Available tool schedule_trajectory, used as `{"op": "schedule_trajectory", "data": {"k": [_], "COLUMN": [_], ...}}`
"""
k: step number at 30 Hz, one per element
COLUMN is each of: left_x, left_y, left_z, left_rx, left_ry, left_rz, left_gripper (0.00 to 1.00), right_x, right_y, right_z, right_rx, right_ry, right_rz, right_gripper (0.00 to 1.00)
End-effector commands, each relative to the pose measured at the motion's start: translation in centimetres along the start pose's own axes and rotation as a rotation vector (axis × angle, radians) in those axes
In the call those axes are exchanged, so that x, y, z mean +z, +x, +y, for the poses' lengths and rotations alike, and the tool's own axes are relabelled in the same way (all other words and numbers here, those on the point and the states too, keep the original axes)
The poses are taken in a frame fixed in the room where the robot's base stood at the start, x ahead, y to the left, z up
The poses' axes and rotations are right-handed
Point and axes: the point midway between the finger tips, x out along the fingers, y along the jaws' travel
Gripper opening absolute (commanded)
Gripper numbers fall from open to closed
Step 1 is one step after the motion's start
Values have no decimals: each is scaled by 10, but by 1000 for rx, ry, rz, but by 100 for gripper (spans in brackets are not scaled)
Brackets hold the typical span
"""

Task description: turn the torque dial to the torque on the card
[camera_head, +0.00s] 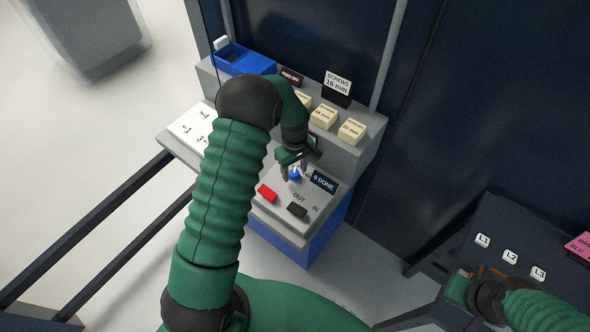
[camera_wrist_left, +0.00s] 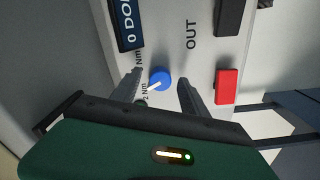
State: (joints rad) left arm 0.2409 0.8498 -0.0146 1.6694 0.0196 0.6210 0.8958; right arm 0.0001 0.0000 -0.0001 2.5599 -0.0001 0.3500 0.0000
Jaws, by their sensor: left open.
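The torque dial (camera_head: 294,174) is a small blue knob on the grey panel. In the left wrist view the dial (camera_wrist_left: 161,77) has a white pointer aimed lower left, towards a label reading "2 Nm"; another "Nm" label is partly hidden by a finger. My left gripper (camera_head: 291,169) is open above the dial, which shows between its fingertips in the left wrist view, with gaps on both sides. A card (camera_head: 337,84) at the back reads "SCREWS 16 mm"; no torque is legible on it. My right gripper (camera_head: 472,290) is at the lower right, its fingers unclear.
The panel has a display (camera_head: 324,182) seeming to read "0 DONE", a red button (camera_head: 267,193) and a black button (camera_head: 297,210). Cream boxes (camera_head: 323,117) and a blue bin (camera_head: 243,61) stand on the shelf behind. A dark unit (camera_head: 500,220) with L1, L2, L3 labels is at right.

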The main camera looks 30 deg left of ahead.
Motion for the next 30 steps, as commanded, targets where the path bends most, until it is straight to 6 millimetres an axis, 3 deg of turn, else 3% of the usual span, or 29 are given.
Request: {"op": "schedule_trajectory", "data": {"k": [9, 21, 30], "left_x": [0, 0, 0], "left_y": [6, 6, 6], "left_z": [0, 0, 1], "left_rx": [0, 0, 0], "left_ry": [1, 1, 14], "left_rz": [0, -1, -1], "left_gripper": [52, 1, 0], "right_x": [0, 0, 0], "right_y": [0, 0, -1], "right_z": [0, 0, 0], "right_rx": [0, 0, 0], "right_ry": [0, 0, 0], "right_rz": [0, 0, 0], "right_gripper": [0, 0, 0]}}
